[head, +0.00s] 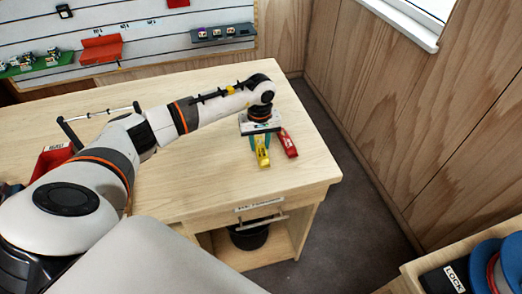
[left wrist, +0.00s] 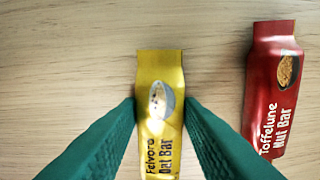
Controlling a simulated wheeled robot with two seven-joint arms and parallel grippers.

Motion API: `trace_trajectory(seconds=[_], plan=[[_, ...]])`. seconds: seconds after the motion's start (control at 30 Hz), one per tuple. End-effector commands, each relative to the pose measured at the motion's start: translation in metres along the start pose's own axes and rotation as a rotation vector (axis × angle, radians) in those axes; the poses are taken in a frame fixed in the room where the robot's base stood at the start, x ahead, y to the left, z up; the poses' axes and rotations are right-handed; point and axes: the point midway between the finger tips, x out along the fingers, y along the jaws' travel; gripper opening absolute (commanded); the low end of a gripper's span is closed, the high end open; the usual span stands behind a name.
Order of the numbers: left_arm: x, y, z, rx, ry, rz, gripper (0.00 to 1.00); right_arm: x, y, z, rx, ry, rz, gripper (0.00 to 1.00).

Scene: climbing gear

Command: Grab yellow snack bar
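The yellow snack bar (head: 262,154) lies on the wooden table near its right end. My left gripper (head: 261,141) reaches down over it from above. In the left wrist view the yellow bar (left wrist: 160,92) is between the two green fingers (left wrist: 160,102), with a fingertip against each long side. The fingers look shut on it, and the bar seems to rest at table level. A red snack bar (head: 288,143) lies just to the right, apart from the fingers; it also shows in the left wrist view (left wrist: 272,90). My right gripper is not in view.
The table (head: 210,195) is bare around the bars. A red bin (head: 50,160) stands at the left, partly behind my arm. A wall board (head: 150,45) with small shelves is behind. A bench with blue spools (head: 508,262) is at lower right.

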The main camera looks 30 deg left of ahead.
Motion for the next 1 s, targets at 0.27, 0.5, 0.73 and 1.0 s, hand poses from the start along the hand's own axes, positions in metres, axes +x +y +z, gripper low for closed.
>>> trace_trajectory(seconds=[0.27,0.5,0.73,1.0], plan=[[-0.001,0.0,0.0,0.0,0.0,0.0,0.07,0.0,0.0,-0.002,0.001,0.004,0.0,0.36],[-0.013,0.0,0.002,0.0,-0.004,-0.003,0.07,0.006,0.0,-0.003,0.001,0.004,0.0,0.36],[-0.059,-0.001,0.001,0.0,-0.005,-0.004,0.07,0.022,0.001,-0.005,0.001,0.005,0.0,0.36],[-0.096,0.0,0.0,-0.001,-0.001,-0.001,0.07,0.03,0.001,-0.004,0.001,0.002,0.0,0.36]])
